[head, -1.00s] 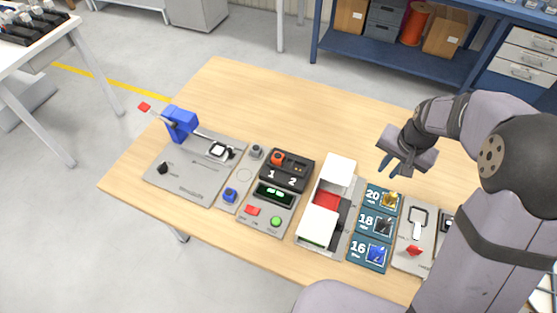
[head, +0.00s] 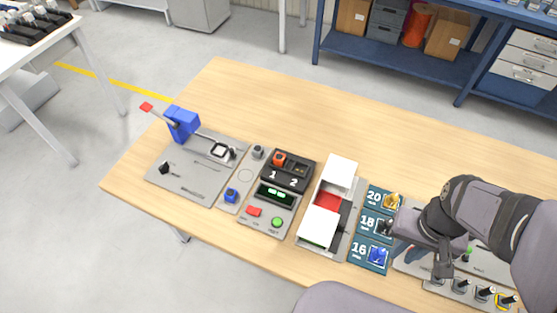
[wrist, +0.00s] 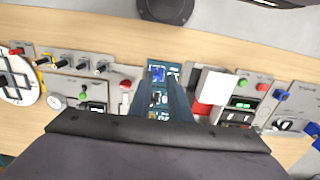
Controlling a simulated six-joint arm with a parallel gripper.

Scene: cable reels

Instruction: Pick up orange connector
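In the head view an orange connector (head: 279,159) sits at position 1 of a black two-slot block (head: 288,171), near the middle of the table. My gripper (head: 402,246) is well to the right of it, low beside the teal number cards. In the wrist view my gripper's two dark fingers (wrist: 165,84) stand apart, with teal cards showing between and below them. Nothing shows held. I cannot make out the orange connector in the wrist view; the gripper's body covers the lower part of that picture.
A white box with a red inside (head: 326,201) stands between my gripper and the black block. The teal cards (head: 370,253) hold small yellow, dark and blue pieces. A blue lever press (head: 182,123) stands at left. The back of the table is clear.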

